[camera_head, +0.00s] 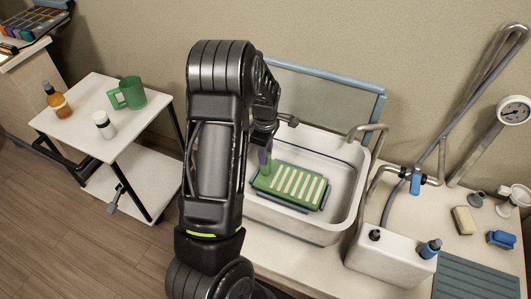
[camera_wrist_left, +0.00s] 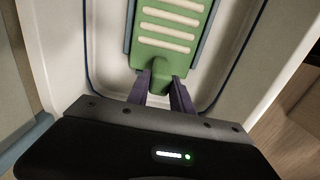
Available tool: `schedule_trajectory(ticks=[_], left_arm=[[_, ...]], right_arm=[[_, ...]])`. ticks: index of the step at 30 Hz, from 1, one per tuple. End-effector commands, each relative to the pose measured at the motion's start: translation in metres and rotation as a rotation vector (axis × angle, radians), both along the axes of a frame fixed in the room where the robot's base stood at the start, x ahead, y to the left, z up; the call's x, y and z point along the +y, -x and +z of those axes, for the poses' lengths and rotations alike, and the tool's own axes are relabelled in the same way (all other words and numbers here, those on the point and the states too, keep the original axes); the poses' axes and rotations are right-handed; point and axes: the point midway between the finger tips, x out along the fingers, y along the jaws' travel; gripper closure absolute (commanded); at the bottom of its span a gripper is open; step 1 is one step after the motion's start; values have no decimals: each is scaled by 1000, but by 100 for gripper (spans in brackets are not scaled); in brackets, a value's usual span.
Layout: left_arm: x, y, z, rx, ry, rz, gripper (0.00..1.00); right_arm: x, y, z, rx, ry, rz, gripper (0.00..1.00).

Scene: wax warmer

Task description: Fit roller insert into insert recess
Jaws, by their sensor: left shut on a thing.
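The green roller insert (camera_head: 290,186), with a row of several cream bars, is inside the white basin (camera_head: 352,203). My left gripper (camera_head: 264,155) is shut on the insert's green tab at its near end in the wrist view. In that view the fingers (camera_wrist_left: 160,84) stand on both sides of the tab, and the insert (camera_wrist_left: 165,48) runs away from them. Blue-grey edging (camera_wrist_left: 208,38) shows along both long sides of the insert, perhaps the recess. I cannot tell whether the insert is seated or above it. My right gripper is not in view.
A faucet (camera_head: 368,129) curves over the basin's right rim. A blue-framed panel (camera_head: 325,88) stands behind the basin. A white tank (camera_head: 388,262), a sponge (camera_head: 464,220) and a pressure gauge (camera_head: 514,112) are to the right. A cart (camera_head: 80,128) with bottles and a green mug stands left.

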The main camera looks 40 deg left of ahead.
Motion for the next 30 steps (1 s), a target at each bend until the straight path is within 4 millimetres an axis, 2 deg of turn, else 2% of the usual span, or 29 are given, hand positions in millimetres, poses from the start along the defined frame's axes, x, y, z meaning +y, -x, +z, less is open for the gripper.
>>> schedule_trajectory(ticks=[11, 12, 21, 30], left_arm=[[0, 0, -3, -1, 0, 0, 100], [0, 0, -3, -1, 0, 0, 72], [0, 0, -3, 0, 0, 0, 48], [0, 0, -4, 1, 0, 0, 48]], right_arm=[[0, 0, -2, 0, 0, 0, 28], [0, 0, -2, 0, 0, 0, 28], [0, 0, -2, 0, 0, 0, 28], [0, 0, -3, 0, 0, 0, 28]])
